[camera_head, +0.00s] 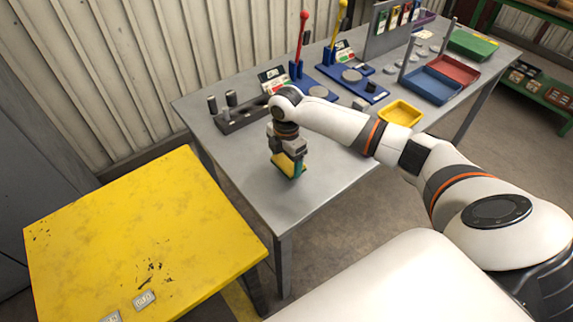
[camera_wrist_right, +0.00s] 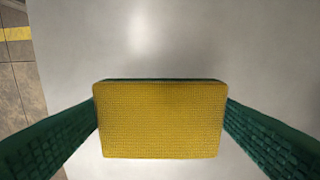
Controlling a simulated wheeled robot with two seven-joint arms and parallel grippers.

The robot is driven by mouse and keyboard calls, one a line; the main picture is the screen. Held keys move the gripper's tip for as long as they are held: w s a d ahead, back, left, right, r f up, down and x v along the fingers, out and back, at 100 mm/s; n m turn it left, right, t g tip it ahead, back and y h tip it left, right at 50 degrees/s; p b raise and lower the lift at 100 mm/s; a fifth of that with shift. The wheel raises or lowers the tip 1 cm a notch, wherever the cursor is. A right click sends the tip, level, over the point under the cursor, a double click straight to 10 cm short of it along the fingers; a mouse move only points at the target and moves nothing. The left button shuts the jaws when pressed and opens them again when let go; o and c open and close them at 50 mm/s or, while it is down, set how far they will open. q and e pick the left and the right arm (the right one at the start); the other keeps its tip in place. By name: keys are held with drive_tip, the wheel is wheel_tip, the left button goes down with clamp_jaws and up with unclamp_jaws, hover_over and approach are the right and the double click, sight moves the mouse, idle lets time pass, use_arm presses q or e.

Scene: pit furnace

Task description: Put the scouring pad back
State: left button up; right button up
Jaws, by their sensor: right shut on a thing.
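The scouring pad (camera_wrist_right: 160,120) is a block with a yellow woven face and a dark green edge. My right gripper (camera_head: 287,163) is shut on it, with a green ribbed finger on each side in the right wrist view. In the head view, the yellow pad (camera_head: 285,166) shows at the fingers, over the near left end of the grey table (camera_head: 322,178). I cannot tell whether it touches the tabletop. My left gripper is not in view.
A dark holder with cylinders (camera_head: 243,114) stands behind the gripper. Red- and yellow-handled levers stand farther back. A yellow tray (camera_head: 381,111), a blue bin (camera_head: 432,86) and a red bin (camera_head: 454,69) lie to the right. A yellow table (camera_head: 130,220) is at the left. The grey table's near left part is clear.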

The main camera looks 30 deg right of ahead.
sight(286, 162)
drive_tip(key=shift+f, duration=1.5)
drive_tip(key=shift+f, duration=0.15)
drive_tip(key=o, duration=0.8)
wheel_tip(286, 162, up, 12)
drive_tip(key=shift+r+b, duration=0.25)
drive_tip(key=shift+b, duration=0.2)
